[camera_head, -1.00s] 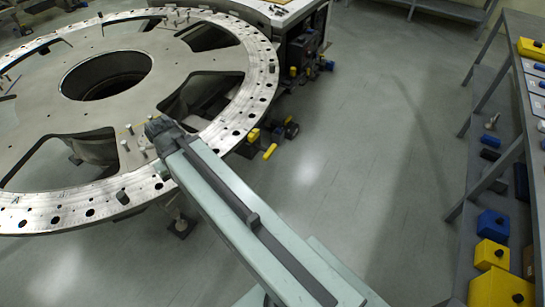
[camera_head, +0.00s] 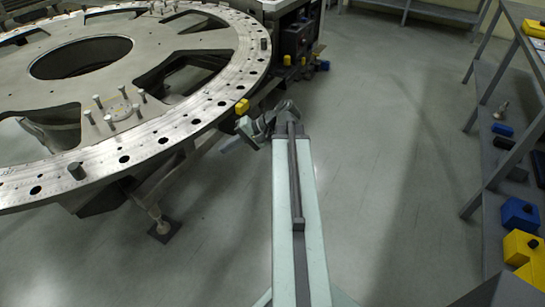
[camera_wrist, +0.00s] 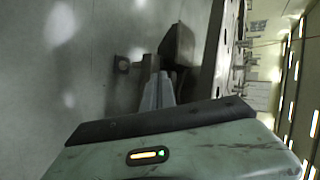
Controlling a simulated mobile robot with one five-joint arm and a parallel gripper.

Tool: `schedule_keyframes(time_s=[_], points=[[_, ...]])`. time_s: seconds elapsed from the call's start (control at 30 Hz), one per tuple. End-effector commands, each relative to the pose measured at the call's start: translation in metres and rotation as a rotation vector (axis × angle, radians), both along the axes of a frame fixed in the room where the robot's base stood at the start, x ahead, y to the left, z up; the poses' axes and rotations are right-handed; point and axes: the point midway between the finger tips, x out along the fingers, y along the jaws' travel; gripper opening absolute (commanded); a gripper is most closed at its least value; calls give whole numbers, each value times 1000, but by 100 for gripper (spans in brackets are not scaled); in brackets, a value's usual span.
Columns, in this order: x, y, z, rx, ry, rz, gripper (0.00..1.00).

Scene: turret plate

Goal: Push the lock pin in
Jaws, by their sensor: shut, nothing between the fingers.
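A yellow block (camera_head: 242,107) sits at the outer rim of the turret plate (camera_head: 205,116), just beyond my gripper (camera_head: 243,132). I cannot make out the lock pin with certainty; my gripper and wrist cover the area just below the yellow block. My gripper is shut and empty beside the plate's outer edge. In the wrist view, my gripper (camera_wrist: 157,82) points towards a dark block (camera_wrist: 178,44) beside the plate's edge (camera_wrist: 208,50). I cannot tell whether they touch.
Small pegs (camera_head: 109,120) stand on the plate. A dark machine unit (camera_head: 295,40) stands behind. A shelf rack (camera_head: 490,75) with blue and yellow boxes is on the right. The floor (camera_head: 390,150) between plate and rack is clear.

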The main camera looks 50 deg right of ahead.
Motion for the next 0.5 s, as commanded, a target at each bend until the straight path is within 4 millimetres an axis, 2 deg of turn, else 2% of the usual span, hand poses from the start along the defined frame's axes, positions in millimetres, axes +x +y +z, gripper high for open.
schedule_keyframes(time_s=[0.03, 0.1, 0.2, 0.3, 0.33, 0.4, 0.5], points=[[-15, -43, -40, 58, -68, -91, 0], [-39, -92, -46, 134, -174, -200, 0], [-80, -153, -49, 211, -317, -330, 0], [-119, -196, -46, 258, -433, -425, 0], [-128, -205, -45, 268, -460, -445, 0], [-145, -220, -40, 282, -507, -478, 0], [-157, -229, -34, 291, -539, -499, 0]])
